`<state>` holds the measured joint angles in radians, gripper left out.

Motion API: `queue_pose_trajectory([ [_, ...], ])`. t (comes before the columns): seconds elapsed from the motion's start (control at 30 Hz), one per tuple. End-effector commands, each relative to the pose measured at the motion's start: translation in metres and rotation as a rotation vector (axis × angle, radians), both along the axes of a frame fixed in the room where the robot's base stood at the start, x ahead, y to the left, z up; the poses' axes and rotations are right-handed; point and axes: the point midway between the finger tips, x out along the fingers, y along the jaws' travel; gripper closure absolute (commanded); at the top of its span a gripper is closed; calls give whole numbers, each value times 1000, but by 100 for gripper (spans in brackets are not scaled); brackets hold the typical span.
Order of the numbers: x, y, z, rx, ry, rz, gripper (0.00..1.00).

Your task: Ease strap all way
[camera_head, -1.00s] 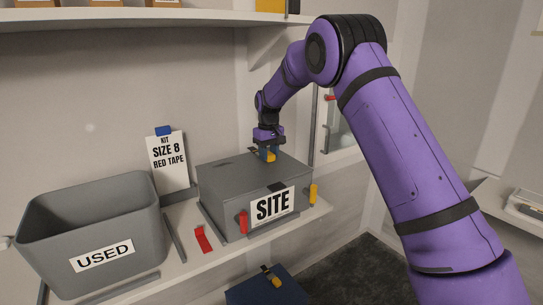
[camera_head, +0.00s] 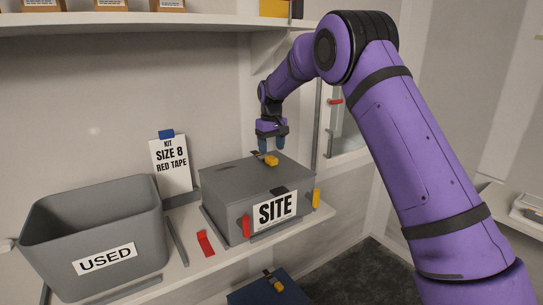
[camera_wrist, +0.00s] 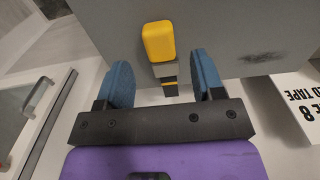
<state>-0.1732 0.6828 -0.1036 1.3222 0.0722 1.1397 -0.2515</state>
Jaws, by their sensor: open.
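A grey box (camera_head: 232,188) labelled SITE stands on the shelf. On its top, near the back edge, is a strap end with a yellow tab (camera_head: 271,160); the yellow tab (camera_wrist: 158,42) and a short dark strap piece below it show in the wrist view. My gripper (camera_head: 271,144) is above the tab, apart from it. In the wrist view my gripper (camera_wrist: 160,82) has its two blue fingers spread, with the tab and strap seen between and beyond them. A red tab (camera_head: 246,226) and another yellow tab (camera_head: 316,198) are on the box's front and right.
A grey bin (camera_head: 125,204) labelled USED stands left of the box. A red strip (camera_head: 206,243) lies on the shelf between them. A SIZE 8 RED TAPE card (camera_head: 174,166) stands behind. A blue box (camera_head: 262,291) is below.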

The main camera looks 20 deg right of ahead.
Motion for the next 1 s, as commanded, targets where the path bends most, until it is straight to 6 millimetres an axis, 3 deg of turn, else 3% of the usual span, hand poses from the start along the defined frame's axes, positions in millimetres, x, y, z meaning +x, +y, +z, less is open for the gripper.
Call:
queue_pose_trajectory([
  [0.1,0,0,25,0,-3,0,38],
  [0.3,0,-1,53,0,-2,0,38],
  [0.5,0,-1,65,0,0,-1,38],
  [0.87,-2,-1,67,1,-2,-2,38],
  [1.0,-16,-7,85,5,-19,-15,38],
])
